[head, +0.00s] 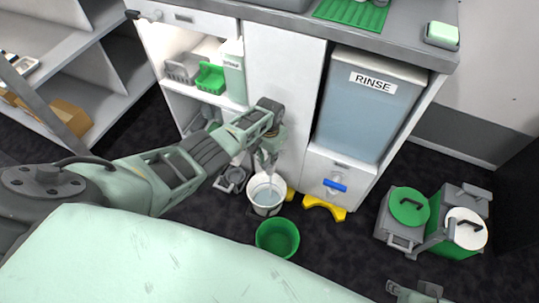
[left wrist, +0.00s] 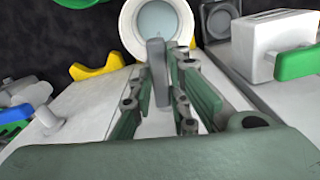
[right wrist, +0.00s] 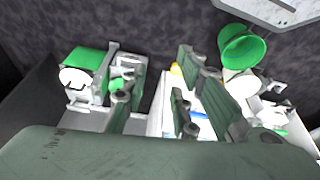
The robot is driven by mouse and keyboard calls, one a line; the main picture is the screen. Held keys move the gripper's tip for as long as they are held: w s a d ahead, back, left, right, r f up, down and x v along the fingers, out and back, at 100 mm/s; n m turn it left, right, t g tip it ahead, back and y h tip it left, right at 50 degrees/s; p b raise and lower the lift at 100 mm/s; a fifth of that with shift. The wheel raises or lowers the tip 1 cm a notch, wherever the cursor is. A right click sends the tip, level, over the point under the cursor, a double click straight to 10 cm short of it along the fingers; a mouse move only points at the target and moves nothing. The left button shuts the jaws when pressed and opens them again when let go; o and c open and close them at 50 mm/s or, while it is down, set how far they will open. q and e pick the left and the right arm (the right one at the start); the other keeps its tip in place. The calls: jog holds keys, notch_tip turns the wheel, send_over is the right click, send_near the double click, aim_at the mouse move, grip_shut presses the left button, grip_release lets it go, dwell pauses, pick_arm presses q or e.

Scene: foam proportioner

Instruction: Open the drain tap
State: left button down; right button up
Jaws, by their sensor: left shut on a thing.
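My left gripper (head: 268,148) is at the white cabinet front, directly above a white bucket (head: 253,203). In the left wrist view its fingers (left wrist: 160,95) are closed around a grey lever (left wrist: 156,58), which seems to be the drain tap's handle. The bucket (left wrist: 128,30) is just beyond the lever and has pale blue liquid in it. The tap's body is mostly hidden behind the gripper. My right gripper (head: 415,292) is low at the right of the head view. In the right wrist view its fingers (right wrist: 152,105) are apart with nothing between them.
A green bucket (head: 277,238) stands in front of the white one. A RINSE tank (head: 365,115) with a blue handle (head: 335,185) below it is at the right. Yellow feet (head: 325,208) stick out on the floor. A grey caddy with green and white lids (head: 408,205) stands further right.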

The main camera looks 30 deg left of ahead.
pick_arm(q)
jog(key=shift+n, duration=1)
pick_arm(e)
jog(key=shift+w+f, duration=0.25)
jog(key=shift+f, duration=0.4)
jog(key=shift+w+r, duration=0.1)
jog(key=shift+w, duration=0.1)
pick_arm(q)
jog(key=c, duration=1.7)
grip_release()
pick_arm(e)
jog(key=shift+a, duration=0.1)
jog(key=shift+s, duration=0.1)
